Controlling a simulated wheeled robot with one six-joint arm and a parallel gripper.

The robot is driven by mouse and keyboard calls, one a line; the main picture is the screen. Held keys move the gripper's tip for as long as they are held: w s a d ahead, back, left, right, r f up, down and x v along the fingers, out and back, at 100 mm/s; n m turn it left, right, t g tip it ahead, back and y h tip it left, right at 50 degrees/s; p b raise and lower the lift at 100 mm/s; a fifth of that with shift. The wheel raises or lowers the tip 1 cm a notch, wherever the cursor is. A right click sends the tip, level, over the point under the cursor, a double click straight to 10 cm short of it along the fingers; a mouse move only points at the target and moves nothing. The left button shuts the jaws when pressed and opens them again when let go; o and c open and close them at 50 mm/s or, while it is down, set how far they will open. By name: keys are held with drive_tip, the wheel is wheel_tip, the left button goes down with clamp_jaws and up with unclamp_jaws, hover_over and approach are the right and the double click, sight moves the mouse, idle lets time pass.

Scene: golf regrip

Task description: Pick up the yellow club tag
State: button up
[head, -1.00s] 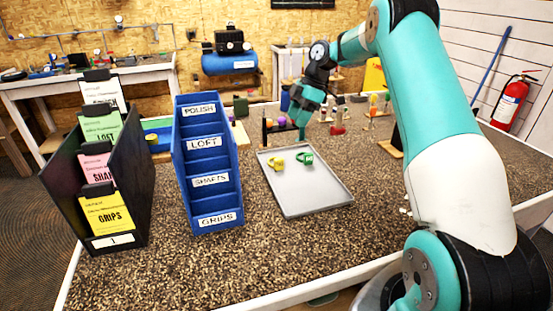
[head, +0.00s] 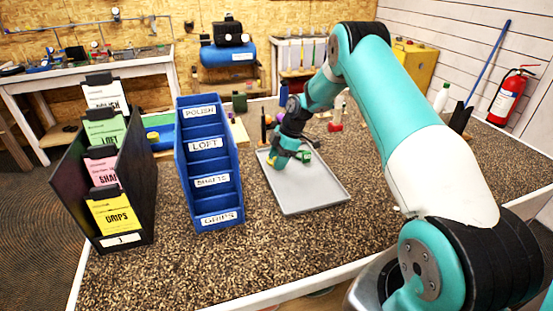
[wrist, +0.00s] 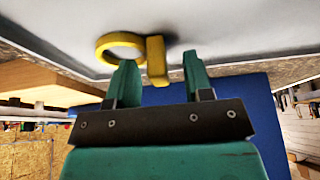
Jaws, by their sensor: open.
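The yellow club tag (wrist: 157,60) lies on the grey tray (head: 315,190) and shows in the wrist view as a ring with a short bar beside it. My gripper (wrist: 158,70) is open, and the tag's bar appears between its two green fingertips, with the ring off to the left. I cannot tell whether the fingers touch the tag. In the head view my gripper (head: 276,161) is low over the tray's far left part and hides most of the tag.
A blue bin (head: 210,175) with labelled compartments stands left of the tray. A black card holder (head: 140,175) stands farther left. Small tools and bottles stand behind the tray. The near part of the tray is bare.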

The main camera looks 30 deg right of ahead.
drive_tip(key=c, duration=0.7)
drive_tip(key=shift+r, duration=0.2)
clamp_jaws()
wheel_tip(320, 180, up, 20)
drive_tip(key=b, duration=0.2)
drive_tip(key=shift+f+b, duration=0.2)
drive_tip(key=shift+b, duration=0.1)
